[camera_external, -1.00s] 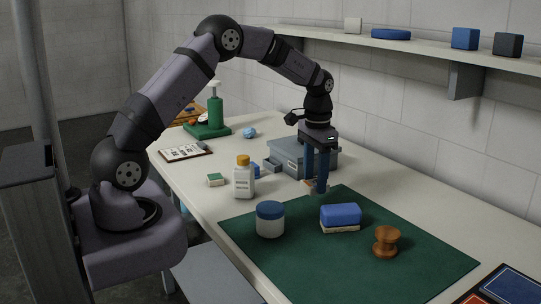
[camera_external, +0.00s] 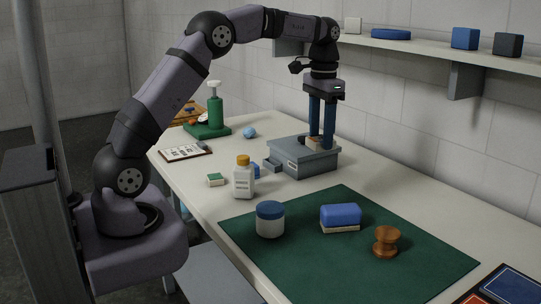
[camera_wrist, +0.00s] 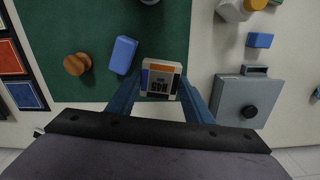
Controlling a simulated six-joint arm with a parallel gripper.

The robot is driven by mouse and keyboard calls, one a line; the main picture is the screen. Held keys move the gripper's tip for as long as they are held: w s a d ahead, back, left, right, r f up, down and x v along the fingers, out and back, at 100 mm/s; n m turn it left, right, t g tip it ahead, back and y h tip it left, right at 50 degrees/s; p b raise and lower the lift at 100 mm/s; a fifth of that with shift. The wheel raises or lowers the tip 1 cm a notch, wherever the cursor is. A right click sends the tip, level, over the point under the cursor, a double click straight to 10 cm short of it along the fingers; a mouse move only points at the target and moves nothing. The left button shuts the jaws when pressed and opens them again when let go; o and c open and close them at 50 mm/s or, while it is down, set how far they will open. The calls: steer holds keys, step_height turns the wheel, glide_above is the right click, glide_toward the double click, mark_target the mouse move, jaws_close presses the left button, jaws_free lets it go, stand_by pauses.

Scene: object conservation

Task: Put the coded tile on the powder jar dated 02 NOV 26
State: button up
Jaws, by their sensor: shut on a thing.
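My gripper (camera_external: 322,142) is shut on the coded tile (camera_wrist: 160,78), a small pale block with an orange and dark printed face. The tile also shows low between the fingers in the external view (camera_external: 315,143). In that view it overlaps the top of the grey box; whether they touch is unclear. A squat jar with a blue lid (camera_external: 270,219) stands upright on the green mat. A white bottle with an orange cap and a label (camera_external: 243,180) stands behind it, off the mat. I cannot read a date on either.
The green mat (camera_external: 350,268) also holds a blue-and-cream block (camera_external: 340,217) and a wooden spool (camera_external: 386,241). The grey box (camera_external: 305,162) has a dark knob (camera_wrist: 249,111) in the wrist view. A green dispenser (camera_external: 213,112) stands at the back. A wall shelf (camera_external: 420,50) runs along the right.

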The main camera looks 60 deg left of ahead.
steer(key=s+r, duration=0.1)
steer(key=r, duration=0.1)
steer(key=s+r, duration=0.1)
steer(key=shift+s+d+r, duration=0.3)
steer(key=shift+d+r, duration=0.05)
steer(key=shift+r, duration=0.05)
steer(key=s+r, duration=0.1)
steer(key=s, duration=0.4)
steer(key=n, duration=0.2)
glide_above(270, 207)
step_height(270, 207, down, 6)
steer(key=shift+r, duration=0.15)
steer(key=shift+f+p, duration=1)
steer(key=shift+f, duration=4)
steer(key=shift+f, duration=0.1)
